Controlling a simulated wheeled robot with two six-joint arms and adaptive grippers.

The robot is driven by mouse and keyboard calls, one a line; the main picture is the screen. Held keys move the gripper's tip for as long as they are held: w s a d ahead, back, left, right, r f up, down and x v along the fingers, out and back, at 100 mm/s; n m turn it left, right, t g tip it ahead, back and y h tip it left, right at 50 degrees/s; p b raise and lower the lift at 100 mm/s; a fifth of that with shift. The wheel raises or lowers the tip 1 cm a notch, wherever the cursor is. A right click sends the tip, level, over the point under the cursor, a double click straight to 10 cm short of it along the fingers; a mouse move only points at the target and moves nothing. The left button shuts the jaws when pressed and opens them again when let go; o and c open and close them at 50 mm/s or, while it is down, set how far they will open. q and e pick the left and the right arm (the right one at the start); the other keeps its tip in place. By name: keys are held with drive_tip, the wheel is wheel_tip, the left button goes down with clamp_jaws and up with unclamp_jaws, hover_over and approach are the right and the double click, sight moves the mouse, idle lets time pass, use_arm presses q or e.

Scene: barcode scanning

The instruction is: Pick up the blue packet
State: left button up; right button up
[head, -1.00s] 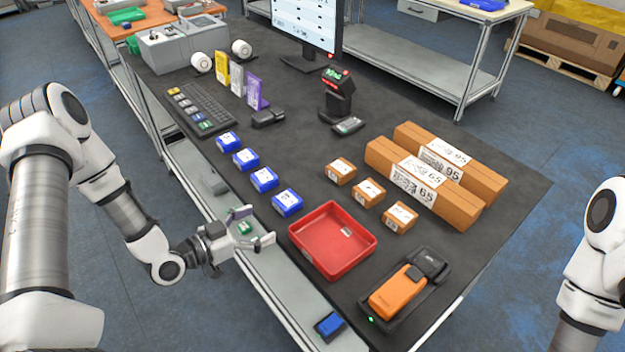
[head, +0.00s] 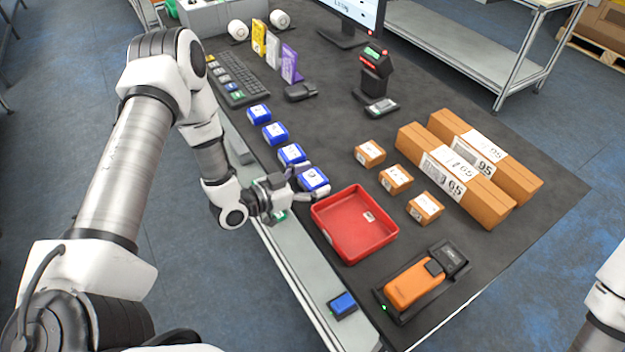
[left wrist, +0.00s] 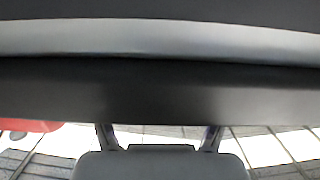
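Several blue packets with white labels lie in a row along the table's left edge in the head view: the farthest packet (head: 258,114), a second packet (head: 275,133), a third packet (head: 291,154) and the nearest packet (head: 314,177). My left gripper (head: 308,183) reaches over the table edge, its fingertips spread at the nearest packet. Whether they touch it I cannot tell. The left wrist view shows the two fingers (left wrist: 159,138) apart, with the dark table edge across the picture and no packet visible. Only part of my right arm shows; its gripper is out of view.
A red tray (head: 385,240) stands just right of the nearest packet. Beyond are small brown boxes (head: 396,179), long cartons (head: 455,175), a scanner (head: 374,75) and a keyboard (head: 238,78). An orange device (head: 412,287) sits near the front. The table's middle is clear.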

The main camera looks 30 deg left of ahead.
sight(303, 176)
use_arm(q)
drive_tip(key=c, duration=0.8)
drive_tip(key=shift+c, duration=0.2)
drive_tip(key=shift+w+r, duration=0.15)
drive_tip(key=shift+r, duration=0.5)
drive_tip(key=shift+r+b, duration=0.3)
drive_tip(key=shift+r, duration=0.4)
drive_tip(key=shift+s+a+r, duration=0.25)
drive_tip(key=shift+a+r, duration=0.05)
drive_tip(key=shift+a, duration=0.25)
drive_tip(key=shift+s+a+r, duration=0.25)
drive_tip(key=shift+a, duration=0.3)
drive_tip(key=s+a+r+p, duration=0.1)
drive_tip(key=s+a+p, duration=0.3)
drive_tip(key=a, duration=0.8)
drive_tip(key=shift+s+a, duration=0.4)
drive_tip(key=shift+s, duration=0.15)
